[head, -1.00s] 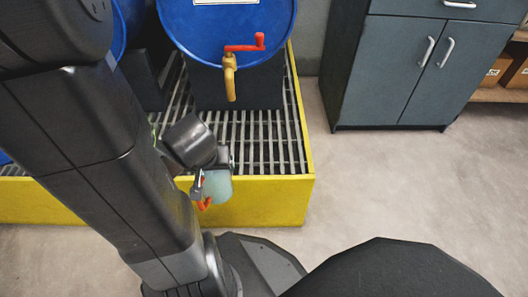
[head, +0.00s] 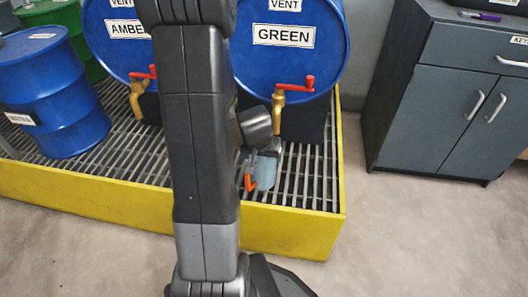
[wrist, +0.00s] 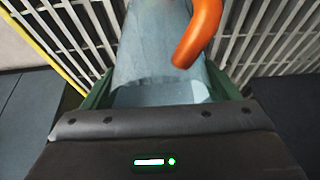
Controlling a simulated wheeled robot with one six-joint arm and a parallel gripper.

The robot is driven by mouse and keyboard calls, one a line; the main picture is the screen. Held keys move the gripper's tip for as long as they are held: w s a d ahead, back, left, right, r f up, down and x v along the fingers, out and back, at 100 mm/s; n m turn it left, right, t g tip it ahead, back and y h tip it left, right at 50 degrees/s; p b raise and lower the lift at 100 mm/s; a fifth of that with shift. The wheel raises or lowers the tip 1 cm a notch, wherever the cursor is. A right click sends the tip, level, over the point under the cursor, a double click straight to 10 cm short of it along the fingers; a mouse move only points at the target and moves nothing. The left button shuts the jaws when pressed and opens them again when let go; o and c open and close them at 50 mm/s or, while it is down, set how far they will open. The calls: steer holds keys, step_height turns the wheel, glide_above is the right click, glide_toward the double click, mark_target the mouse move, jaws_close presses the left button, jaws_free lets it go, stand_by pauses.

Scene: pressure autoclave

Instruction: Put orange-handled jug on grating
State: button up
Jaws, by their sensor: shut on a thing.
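The jug (head: 265,172) is translucent pale blue with an orange handle (head: 249,183). In the head view it is over the front part of the grating (head: 312,178), below and in front of the GREEN barrel's tap. My gripper (head: 274,150) is shut on the jug, partly hidden by my arm. In the wrist view the jug (wrist: 150,65) is between my fingers (wrist: 165,92), with its orange handle (wrist: 202,28) at the upper right and grating bars (wrist: 65,40) behind it. I cannot tell whether its base touches the grating.
The GREEN barrel (head: 290,50) with a red-levered brass tap (head: 279,97) lies behind the jug. The AMBER barrel (head: 122,50) lies left, and an upright blue drum (head: 55,95) stands farther left. A yellow rim (head: 290,228) edges the grating. A grey cabinet (head: 425,110) stands right.

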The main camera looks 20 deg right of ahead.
steer(key=shift+w+d+f+b, duration=0.25)
steer(key=shift+w+f+b, duration=0.15)
steer(key=shift+f, duration=0.2)
steer(key=shift+w+d+f+b, duration=0.25)
steer(key=shift+w+f+b, duration=0.15)
steer(key=shift+f, duration=0.15)
steer(key=shift+w+d+f+b, duration=0.3)
steer(key=shift+w+f, duration=0.1)
steer(key=shift+f, duration=0.2)
steer(key=shift+f, duration=0.15)
steer(key=o, duration=1.2)
steer(key=p+v, duration=0.6)
steer(key=v, duration=0.6)
